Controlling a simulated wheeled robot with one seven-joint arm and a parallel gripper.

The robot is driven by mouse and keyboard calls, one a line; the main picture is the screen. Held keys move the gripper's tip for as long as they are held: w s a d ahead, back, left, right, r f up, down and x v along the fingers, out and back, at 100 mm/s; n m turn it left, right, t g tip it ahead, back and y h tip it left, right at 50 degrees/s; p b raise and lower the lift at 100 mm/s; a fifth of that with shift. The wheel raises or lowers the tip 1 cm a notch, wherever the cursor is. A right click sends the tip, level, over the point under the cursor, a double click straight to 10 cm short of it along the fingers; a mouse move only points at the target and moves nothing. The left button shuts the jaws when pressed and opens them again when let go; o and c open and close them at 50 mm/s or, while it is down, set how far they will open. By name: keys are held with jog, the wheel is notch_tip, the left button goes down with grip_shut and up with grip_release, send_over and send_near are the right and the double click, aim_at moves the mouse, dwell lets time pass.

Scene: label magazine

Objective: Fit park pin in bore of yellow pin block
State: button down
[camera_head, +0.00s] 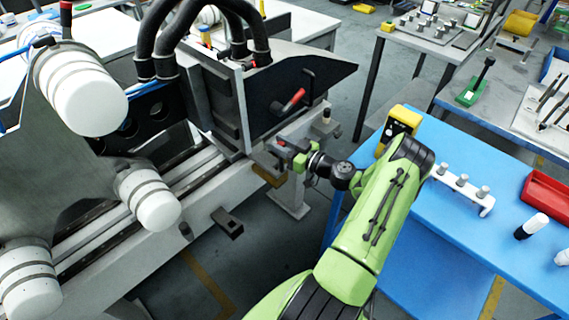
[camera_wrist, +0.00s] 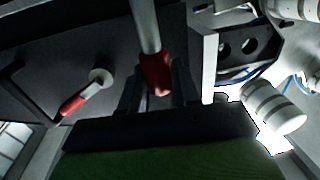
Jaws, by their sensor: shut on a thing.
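My gripper (camera_head: 288,150) is at the machine's front, beside the dark angled panel. In the wrist view my gripper (camera_wrist: 157,92) is shut on the red end of a grey metal rod, which looks like the park pin (camera_wrist: 149,30). The rod runs away from the fingers to the top of the picture. In the head view only a small red bit of the pin (camera_head: 281,143) shows. A yellow piece (camera_head: 267,178), possibly the yellow pin block, sits low just below and left of my gripper, partly hidden. Its bore is not visible, and I cannot tell whether the pin touches it.
A red-handled lever (camera_head: 294,100) stands out from the dark panel (camera_head: 320,78) close above my gripper. White rollers (camera_head: 150,198) are on the left. The blue table (camera_head: 440,235) at right holds a yellow-and-black device (camera_head: 402,120), a white pin rack (camera_head: 462,190) and a red tray (camera_head: 547,193).

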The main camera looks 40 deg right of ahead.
jog(key=w+d+r, duration=0.1)
jog(key=w+r, duration=0.2)
jog(key=r, duration=0.2)
jog(key=shift+w+r+p, duration=0.2)
jog(key=shift+p, duration=0.2)
jog(key=shift+f+b, duration=0.1)
jog(key=shift+b, duration=0.35)
notch_tip(320, 180, down, 6)
jog(key=b, duration=0.6)
jog(key=shift+r, duration=0.25)
jog(key=shift+b, duration=1.4)
